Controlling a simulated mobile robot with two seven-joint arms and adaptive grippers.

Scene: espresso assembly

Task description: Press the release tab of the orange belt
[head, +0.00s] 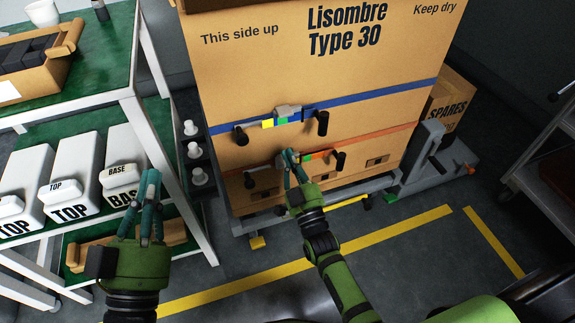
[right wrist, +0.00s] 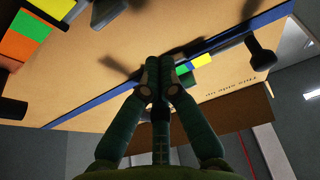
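The orange belt (head: 378,135) runs across the lower part of the large cardboard box (head: 215,85). Its buckle, with a green patch (head: 309,157), sits between two black handles, the right one (head: 338,160) clearly visible. My right gripper (head: 290,155) is at the left part of this buckle and hides some of it. I cannot tell whether it touches. In the right wrist view its fingertips (right wrist: 158,72) are together with nothing seen between them. Orange, green and yellow patches (right wrist: 27,25) show there at upper left. My left gripper (head: 150,175) appears shut and empty, in front of the shelf.
A blue belt (head: 375,98) with its own grey buckle (head: 288,112) and black handles crosses the box above. A shelf with white containers (head: 82,175) stands left. A spares box (head: 450,100) and a grey cart (head: 405,180) are right. Floor in front is mostly clear.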

